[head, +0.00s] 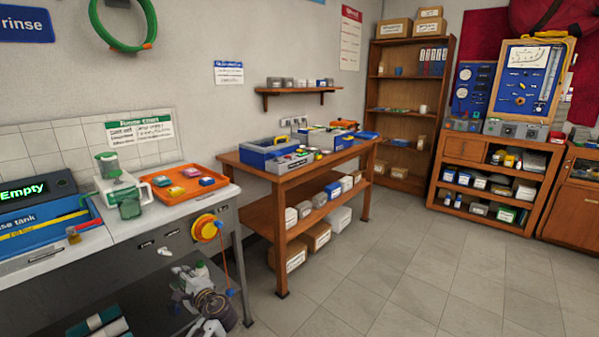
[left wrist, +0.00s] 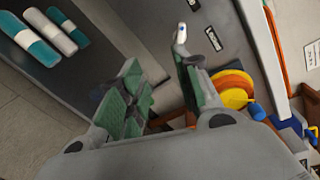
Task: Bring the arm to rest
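My left gripper (head: 184,280) is low in the head view, in front of the grey bench's dark front panel and below its top. In the left wrist view its two green-padded fingers (left wrist: 160,82) stand apart with a gap between them. No held thing shows in that gap. Part of my left arm (head: 212,308) shows just below the gripper. My right gripper and right arm are in neither view.
The grey bench (head: 137,212) carries an orange tray (head: 164,193). A yellow-orange reel (head: 206,228) hangs on its front, close to my left gripper; the reel also shows in the wrist view (left wrist: 233,92). A wooden table (head: 262,183) stands beyond. The tiled floor (head: 400,275) is clear at right.

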